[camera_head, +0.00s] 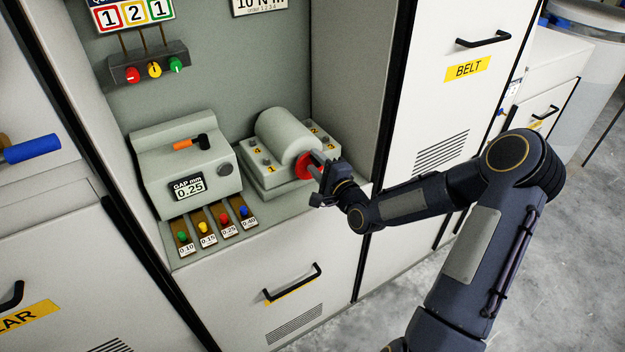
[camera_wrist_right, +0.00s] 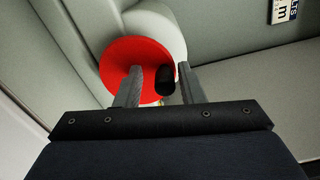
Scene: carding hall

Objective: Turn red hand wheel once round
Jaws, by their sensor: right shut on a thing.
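The red hand wheel (camera_head: 304,166) is on the front end of a pale grey cylinder housing (camera_head: 283,133) inside the cabinet recess. In the right wrist view the wheel (camera_wrist_right: 135,58) is a red disc with a black knob (camera_wrist_right: 164,79) standing out from it. My right gripper (camera_head: 318,171) is at the wheel's face, and its own parts cover some of the wheel. In the right wrist view the right gripper (camera_wrist_right: 166,84) has its two fingers on either side of the black knob and is shut on it. My left gripper is in neither view.
Left of the housing stands a grey gap-gauge block (camera_head: 187,165) with an orange-and-black tool on top. Several coloured knobs on labelled strips (camera_head: 217,224) lie in front of it. The BELT cabinet door (camera_head: 440,100) is to the right.

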